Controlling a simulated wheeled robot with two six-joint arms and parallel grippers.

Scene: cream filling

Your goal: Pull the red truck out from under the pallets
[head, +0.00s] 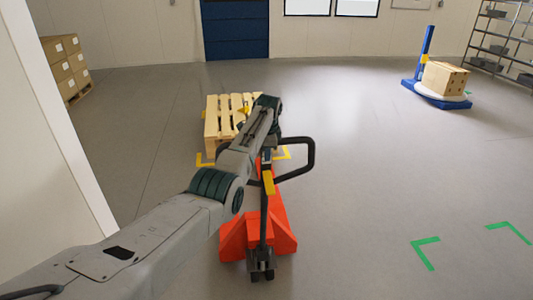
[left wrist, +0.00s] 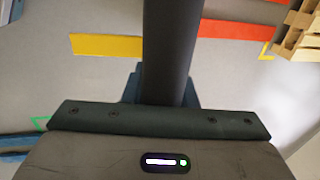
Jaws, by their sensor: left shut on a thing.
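The red truck (head: 282,222) stands on the floor in the middle of the head view, with an upright post and a black loop handle (head: 311,160). The wooden pallets (head: 213,118) lie beyond it, low on the floor. My left arm crosses in front, hiding part of both, so I cannot tell how far the truck reaches under them. My left gripper (left wrist: 165,98) is shut on the truck's dark handle bar (left wrist: 170,45). In the left wrist view a red strip of the truck (left wrist: 238,31) runs toward the pallets (left wrist: 302,30). My right gripper is not in view.
Yellow corner marks (head: 204,160) frame the pallets. Green corner marks (head: 426,252) lie on clear floor at the right. A blue machine with a box (head: 446,79) and shelving (head: 495,45) stand far right. Stacked boxes (head: 66,65) stand far left, beyond a white wall edge (head: 50,110).

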